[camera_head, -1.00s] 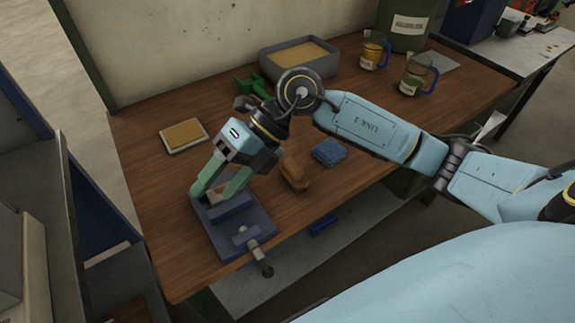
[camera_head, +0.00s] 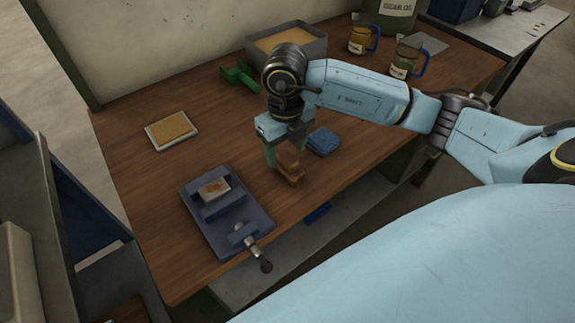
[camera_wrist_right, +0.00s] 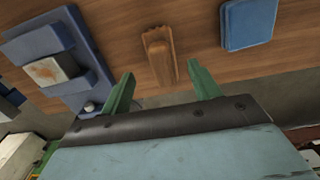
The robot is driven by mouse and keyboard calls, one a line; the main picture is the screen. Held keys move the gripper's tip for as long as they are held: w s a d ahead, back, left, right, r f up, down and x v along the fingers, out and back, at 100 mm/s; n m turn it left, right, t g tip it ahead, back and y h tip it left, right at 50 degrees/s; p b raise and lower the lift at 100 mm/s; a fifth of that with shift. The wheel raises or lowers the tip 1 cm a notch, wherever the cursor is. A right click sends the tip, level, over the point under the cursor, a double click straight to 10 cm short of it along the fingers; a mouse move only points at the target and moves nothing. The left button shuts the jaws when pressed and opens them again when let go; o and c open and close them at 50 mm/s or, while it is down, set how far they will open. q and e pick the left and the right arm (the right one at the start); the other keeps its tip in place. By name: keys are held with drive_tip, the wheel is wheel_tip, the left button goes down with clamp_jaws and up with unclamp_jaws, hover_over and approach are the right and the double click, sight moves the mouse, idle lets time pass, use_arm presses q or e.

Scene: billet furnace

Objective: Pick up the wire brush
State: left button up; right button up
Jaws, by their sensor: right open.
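The wire brush (camera_head: 289,168) is a brown wooden block lying on the workbench, with its lower end near the bench's front edge. In the right wrist view the brush (camera_wrist_right: 159,58) lies just beyond the fingertips, lined up with the gap between them. My right gripper (camera_head: 284,150) is open and empty, pointing down over the brush, its green fingers partly hiding it in the head view. The right wrist view shows both fingers (camera_wrist_right: 160,75) spread wide, with nothing between them. My left gripper is out of view.
A blue vise (camera_head: 222,226) with a rust-marked pale block (camera_head: 214,188) stands left of the brush. A blue folded cloth or pad (camera_head: 324,141) lies close on its right. A yellow pad on a tray (camera_head: 171,130), a grey bin (camera_head: 318,47) and mugs (camera_head: 405,60) stand farther back.

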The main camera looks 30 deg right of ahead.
sight(288, 156)
drive_tip(key=shift+d+f, duration=0.2)
drive_tip(key=shift+f, duration=2.5)
drive_tip(key=c, duration=1.1)
